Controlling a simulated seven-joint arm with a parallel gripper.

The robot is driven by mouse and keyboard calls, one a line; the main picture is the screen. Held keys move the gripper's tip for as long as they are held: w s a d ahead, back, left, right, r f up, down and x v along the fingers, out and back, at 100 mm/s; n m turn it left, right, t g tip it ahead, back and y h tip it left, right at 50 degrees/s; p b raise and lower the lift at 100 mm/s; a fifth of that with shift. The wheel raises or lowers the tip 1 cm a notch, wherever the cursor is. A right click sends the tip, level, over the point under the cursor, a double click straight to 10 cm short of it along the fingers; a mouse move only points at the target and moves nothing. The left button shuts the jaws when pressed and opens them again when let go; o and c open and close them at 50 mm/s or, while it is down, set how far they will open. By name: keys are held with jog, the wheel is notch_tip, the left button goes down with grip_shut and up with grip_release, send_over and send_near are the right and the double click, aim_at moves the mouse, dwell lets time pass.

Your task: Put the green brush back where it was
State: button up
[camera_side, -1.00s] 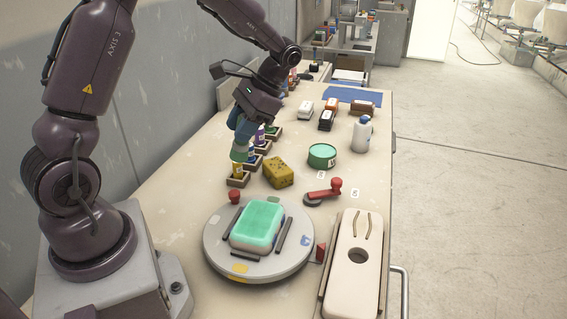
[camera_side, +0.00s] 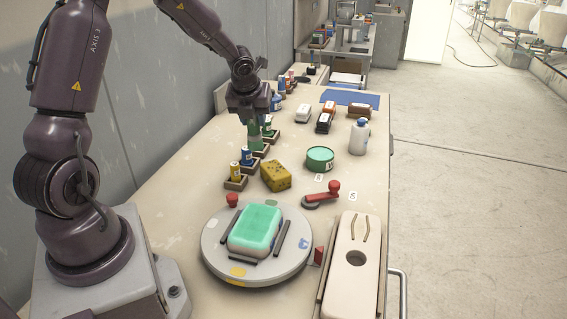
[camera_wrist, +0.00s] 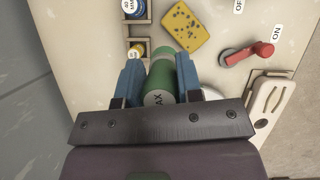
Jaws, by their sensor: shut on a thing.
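My gripper (camera_side: 252,112) is shut on the green brush (camera_side: 254,137), a green cylinder held upright above the row of small wooden holders. In the wrist view, the green brush (camera_wrist: 161,88) sits between the blue fingers of my gripper (camera_wrist: 160,85), with a label partly reading "AX" on its near end. The row has a yellow-handled item (camera_side: 235,171) in the nearest holder (camera_side: 236,184) and a blue one (camera_side: 247,156) behind it. The brush's lower end is close to the holders beyond the blue one; I cannot tell whether it is inside one.
A yellow sponge (camera_side: 275,176) lies right of the row, with a green tin (camera_side: 320,158) beyond. A turntable (camera_side: 213,262) carries a pale green block (camera_side: 255,228). A red lever (camera_side: 322,196) and a white bottle (camera_side: 359,137) stand further right.

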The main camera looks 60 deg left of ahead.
jog(key=shift+w+m+h, duration=0.3)
jog(key=shift+w+m, duration=0.1)
jog(key=shift+m, duration=0.5)
jog(key=shift+w+a+f, duration=1.2)
jog(key=shift+w+f, duration=0.75)
jog(key=shift+f, duration=0.2)
jog(key=shift+w+a+f, duration=1.25)
jog(key=shift+w+f, duration=0.75)
jog(key=shift+f, duration=0.15)
jog(key=shift+w+a+f, duration=1.2)
jog(key=shift+w+f, duration=0.75)
jog(key=shift+f, duration=0.2)
jog(key=shift+f, duration=0.15)
jog(key=o, duration=0.9)
jog(key=shift+o, duration=0.2)
